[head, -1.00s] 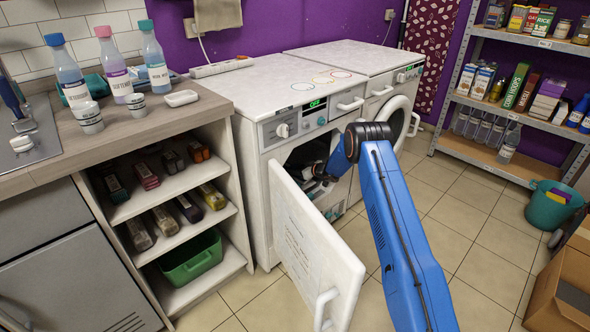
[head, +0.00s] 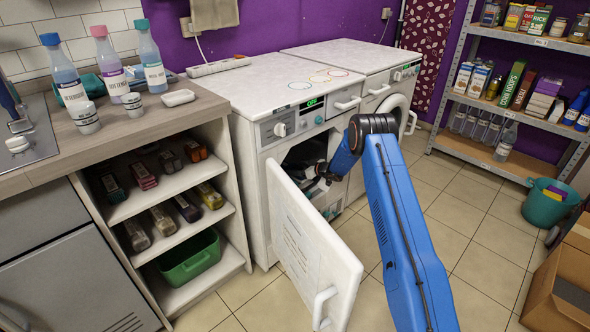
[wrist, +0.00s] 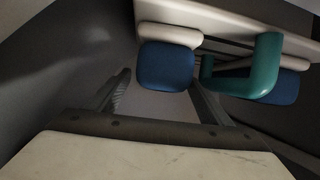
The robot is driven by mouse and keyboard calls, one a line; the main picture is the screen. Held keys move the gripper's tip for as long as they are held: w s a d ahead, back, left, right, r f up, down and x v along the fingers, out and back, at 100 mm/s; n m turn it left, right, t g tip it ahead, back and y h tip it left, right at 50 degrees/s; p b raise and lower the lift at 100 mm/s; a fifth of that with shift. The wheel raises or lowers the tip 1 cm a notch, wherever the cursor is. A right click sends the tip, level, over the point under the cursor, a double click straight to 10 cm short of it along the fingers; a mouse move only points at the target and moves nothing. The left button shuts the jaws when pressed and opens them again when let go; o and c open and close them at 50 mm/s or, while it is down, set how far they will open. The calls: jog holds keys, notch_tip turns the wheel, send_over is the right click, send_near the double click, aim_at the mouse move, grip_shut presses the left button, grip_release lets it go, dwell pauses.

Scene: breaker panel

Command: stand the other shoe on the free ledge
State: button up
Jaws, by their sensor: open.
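My gripper (head: 322,177) is at the open front of the near white machine (head: 262,190), partly inside its dark opening. In the wrist view my gripper (wrist: 160,80) has its two dark fingers spread apart. A blue block-like piece with a pale top (wrist: 166,66) shows beyond and between the fingertips. I cannot tell whether the fingers touch it, and nothing is clearly held. A teal handle-shaped piece (wrist: 262,70) and a second blue piece (wrist: 283,88) are to its right, by a pale panel. I cannot make out for certain a shoe or the free ledge in either view.
The machine's door (head: 312,245) hangs open in front of the opening, left of my arm. A shelf unit (head: 170,185) with several small items and a green bin (head: 190,258) stands at left.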

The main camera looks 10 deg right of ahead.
jog(key=shift+v, duration=1.75)
jog(key=shift+s+d, duration=0.95)
jog(key=shift+s, duration=0.4)
jog(key=shift+s+d, duration=1)
jog(key=shift+s, duration=0.35)
jog(key=shift+s+d, duration=0.95)
jog(key=shift+s, duration=0.4)
